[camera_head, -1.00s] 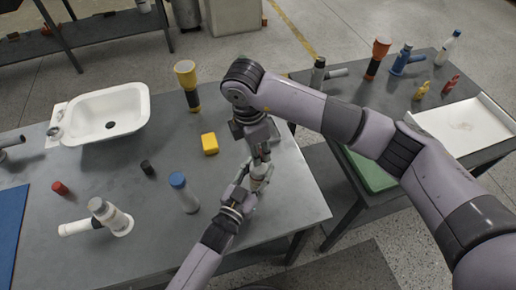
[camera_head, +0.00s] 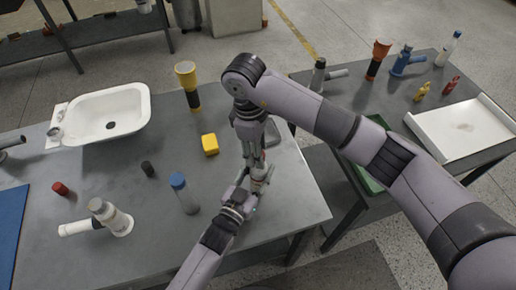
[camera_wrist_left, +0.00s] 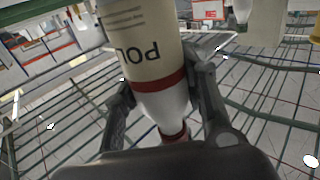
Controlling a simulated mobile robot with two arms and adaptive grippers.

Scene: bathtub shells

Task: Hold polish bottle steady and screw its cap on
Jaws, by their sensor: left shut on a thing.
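The polish bottle (camera_wrist_left: 142,62) is cream with red bands and printed letters, large in the left wrist view. It also shows small in the head view (camera_head: 259,185), mostly covered by my grippers. My left gripper (camera_wrist_left: 163,90) is shut around the bottle, one finger on each side; in the head view it (camera_head: 250,188) is low over the table's right part. My right gripper (camera_head: 257,160) points down from above, right over the bottle. Its fingertips overlap the bottle's top, so I cannot tell whether they are shut. The cap cannot be made out there.
The grey table (camera_head: 110,165) holds a white basin (camera_head: 108,112), yellow block (camera_head: 210,144), blue-capped bottle (camera_head: 184,193), yellow-black torch (camera_head: 188,86), and small black (camera_head: 148,169) and red (camera_head: 61,188) pieces. A second table with a white tray (camera_head: 463,128) stands right. The near-right table corner is clear.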

